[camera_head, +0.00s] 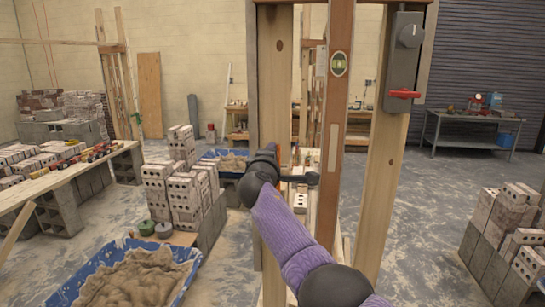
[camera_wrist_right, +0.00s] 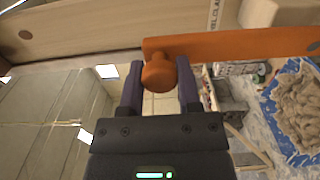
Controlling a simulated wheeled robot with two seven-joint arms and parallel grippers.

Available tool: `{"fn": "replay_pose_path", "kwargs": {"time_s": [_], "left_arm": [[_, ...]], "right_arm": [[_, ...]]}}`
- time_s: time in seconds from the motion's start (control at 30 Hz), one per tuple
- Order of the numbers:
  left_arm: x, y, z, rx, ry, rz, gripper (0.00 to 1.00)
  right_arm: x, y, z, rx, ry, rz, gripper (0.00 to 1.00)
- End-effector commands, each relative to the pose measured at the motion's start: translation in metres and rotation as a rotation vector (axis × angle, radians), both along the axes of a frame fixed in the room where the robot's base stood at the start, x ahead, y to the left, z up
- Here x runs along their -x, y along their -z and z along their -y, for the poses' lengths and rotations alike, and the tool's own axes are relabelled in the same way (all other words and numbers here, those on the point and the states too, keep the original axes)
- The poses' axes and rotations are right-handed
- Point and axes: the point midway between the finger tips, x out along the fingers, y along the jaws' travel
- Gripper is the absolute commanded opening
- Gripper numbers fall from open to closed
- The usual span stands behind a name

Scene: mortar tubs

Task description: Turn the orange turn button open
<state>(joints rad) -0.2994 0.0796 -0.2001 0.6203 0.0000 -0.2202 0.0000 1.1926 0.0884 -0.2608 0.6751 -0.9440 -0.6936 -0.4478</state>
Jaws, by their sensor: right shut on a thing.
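The orange turn button shows in the right wrist view as a long orange bar (camera_wrist_right: 235,45) with a round knob (camera_wrist_right: 158,72) at its left end. The bar lies along a pale wooden board (camera_wrist_right: 75,28). My right gripper (camera_wrist_right: 159,85) has its two dark fingers on either side of the knob and is shut on it. In the head view my purple-sleeved right arm reaches up to the wooden frame, and its wrist hides most of the button there. My left gripper is in neither view.
Upright timbers (camera_head: 378,170) stand right in front. A brown spirit level (camera_head: 337,110) and a grey box with a red lever (camera_head: 403,94) are on them. A blue mortar tub (camera_head: 190,285) and stacked blocks (camera_head: 178,200) are left; more blocks (camera_head: 500,240) are right.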

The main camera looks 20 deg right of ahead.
Motion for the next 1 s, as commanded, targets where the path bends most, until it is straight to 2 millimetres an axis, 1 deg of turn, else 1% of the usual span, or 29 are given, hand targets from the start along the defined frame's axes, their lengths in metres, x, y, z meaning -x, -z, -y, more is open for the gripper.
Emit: {"fn": "replay_pose_path", "kwargs": {"time_s": [0.27,0.3,0.37,0.4,0.43,0.77,0.87,1.0], "left_arm": [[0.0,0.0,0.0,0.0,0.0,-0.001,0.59],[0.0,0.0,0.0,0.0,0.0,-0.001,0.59],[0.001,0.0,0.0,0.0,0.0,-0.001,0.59],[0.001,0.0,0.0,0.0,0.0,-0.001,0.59],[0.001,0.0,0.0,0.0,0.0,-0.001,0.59],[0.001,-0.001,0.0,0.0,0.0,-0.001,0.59],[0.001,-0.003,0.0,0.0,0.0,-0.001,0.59],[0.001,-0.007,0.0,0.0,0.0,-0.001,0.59]], "right_arm": [[0.0,-0.001,-0.001,0.003,-0.003,0.001,0.0],[0.0,-0.001,-0.001,0.002,-0.003,0.002,0.49],[0.0,-0.001,-0.001,0.002,-0.003,0.002,0.62],[0.0,-0.001,-0.001,0.002,-0.003,0.001,0.71],[0.0,-0.001,-0.001,0.002,-0.003,0.001,0.77],[0.001,0.0,-0.001,0.001,-0.002,0.001,0.78],[0.005,0.0,-0.005,0.001,-0.003,0.003,0.78],[0.019,-0.001,-0.013,0.001,-0.004,0.003,0.78]]}}
